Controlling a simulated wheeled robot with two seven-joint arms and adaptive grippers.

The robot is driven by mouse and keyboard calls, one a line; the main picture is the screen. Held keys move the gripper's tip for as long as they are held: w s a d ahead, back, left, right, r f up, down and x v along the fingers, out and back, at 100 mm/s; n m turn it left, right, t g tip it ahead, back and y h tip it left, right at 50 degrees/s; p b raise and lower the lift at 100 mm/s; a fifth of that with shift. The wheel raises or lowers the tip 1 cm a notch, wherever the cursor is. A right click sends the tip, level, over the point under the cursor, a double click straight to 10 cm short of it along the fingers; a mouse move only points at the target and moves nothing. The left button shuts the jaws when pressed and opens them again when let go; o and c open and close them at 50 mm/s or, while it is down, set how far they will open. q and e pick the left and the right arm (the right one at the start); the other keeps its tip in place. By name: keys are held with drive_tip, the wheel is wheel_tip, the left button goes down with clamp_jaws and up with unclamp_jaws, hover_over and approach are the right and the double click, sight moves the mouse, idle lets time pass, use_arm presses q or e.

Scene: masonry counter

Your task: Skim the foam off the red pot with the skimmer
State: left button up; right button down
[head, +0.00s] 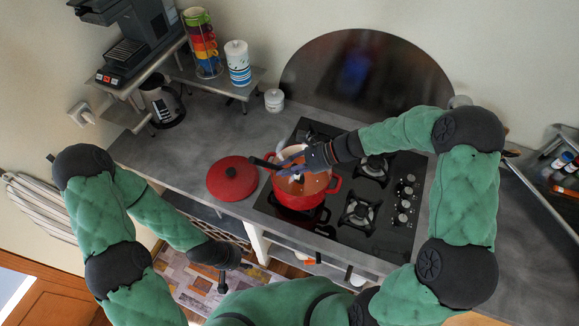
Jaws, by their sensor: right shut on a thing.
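The red pot (309,200) stands on the left part of the black cooktop, uncovered, with orange-brown contents showing. My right gripper (287,170) is over the pot, shut on the skimmer, whose dark handle (262,163) sticks out to the left past the rim. The skimmer's head is hidden or too small to make out, so I cannot tell whether it touches the contents. Foam cannot be told apart clearly. My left gripper (222,284) hangs low in front of the counter, away from the pot; its fingers are too small to judge.
A red lid (232,184) with a dark knob lies on the counter just left of the pot. A small white jar (274,100) stands behind it. The cooktop (393,222) has bare burners to the right. The grey counter (205,145) is clear at left.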

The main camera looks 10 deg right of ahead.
drive_tip(key=shift+s+a+r+p, duration=0.4)
drive_tip(key=shift+a+r+p, duration=0.5)
drive_tip(key=shift+r, duration=0.5)
drive_tip(key=shift+s+a+r+p, duration=0.45)
drive_tip(key=shift+a+r+p, duration=0.4)
drive_tip(key=shift+r, duration=0.5)
drive_tip(key=shift+s+a+r+p, duration=0.4)
drive_tip(key=shift+a+r+p, duration=0.45)
drive_tip(key=shift+r, duration=0.55)
drive_tip(key=shift+d+r, duration=0.1)
wheel_tip(320, 180, up, 5)
drive_tip(key=p, duration=0.4)
hover_over(265, 164)
drive_tip(key=d, duration=0.1)
drive_tip(key=shift+s+d, duration=0.1)
